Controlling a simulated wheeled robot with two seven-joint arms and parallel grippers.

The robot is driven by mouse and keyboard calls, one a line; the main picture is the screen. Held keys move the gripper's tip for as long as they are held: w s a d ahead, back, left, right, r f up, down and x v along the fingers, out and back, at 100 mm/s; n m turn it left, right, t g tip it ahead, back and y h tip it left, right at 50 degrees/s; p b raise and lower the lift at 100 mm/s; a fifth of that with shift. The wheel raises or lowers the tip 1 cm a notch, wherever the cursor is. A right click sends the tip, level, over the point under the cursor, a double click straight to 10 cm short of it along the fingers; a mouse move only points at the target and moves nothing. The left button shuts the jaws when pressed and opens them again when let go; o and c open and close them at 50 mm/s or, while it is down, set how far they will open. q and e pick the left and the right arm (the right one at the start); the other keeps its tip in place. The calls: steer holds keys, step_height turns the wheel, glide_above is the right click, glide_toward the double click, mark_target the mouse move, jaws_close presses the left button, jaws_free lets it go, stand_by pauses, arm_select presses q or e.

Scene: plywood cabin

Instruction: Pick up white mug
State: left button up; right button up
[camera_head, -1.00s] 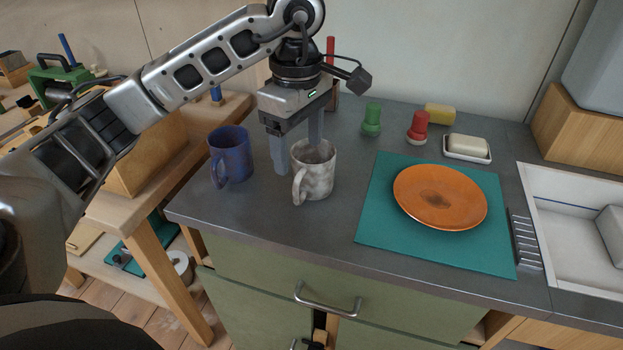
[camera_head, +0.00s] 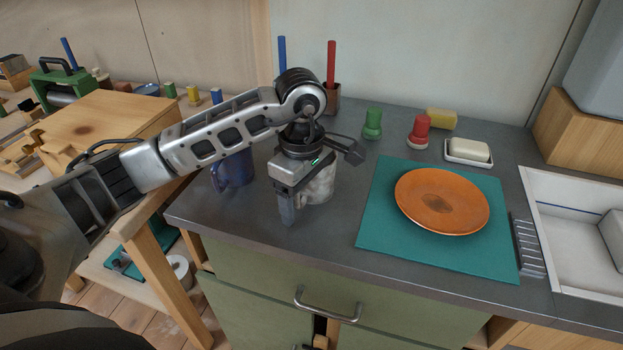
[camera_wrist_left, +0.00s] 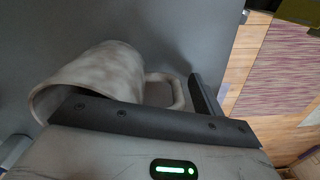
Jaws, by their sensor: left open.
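The white mug (camera_head: 320,186), mottled grey-white, stands on the dark counter, partly hidden behind my left gripper (camera_head: 302,196) in the head view. My left gripper is open and low at the mug, with one finger in front of it at the handle side. I cannot tell whether any part touches. My right gripper is not seen.
A blue mug (camera_head: 234,172) stands close on the left, partly behind my left arm. A teal mat (camera_head: 385,225) with an orange plate (camera_head: 441,201) lies to the right. A pen holder (camera_head: 332,102) and green shaker (camera_head: 372,124) stand behind. The front counter strip is clear.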

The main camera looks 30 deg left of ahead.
arm_select(q)
steer(key=c, duration=1.3)
steer(key=shift+c, duration=0.2)
steer(key=shift+r, duration=0.1)
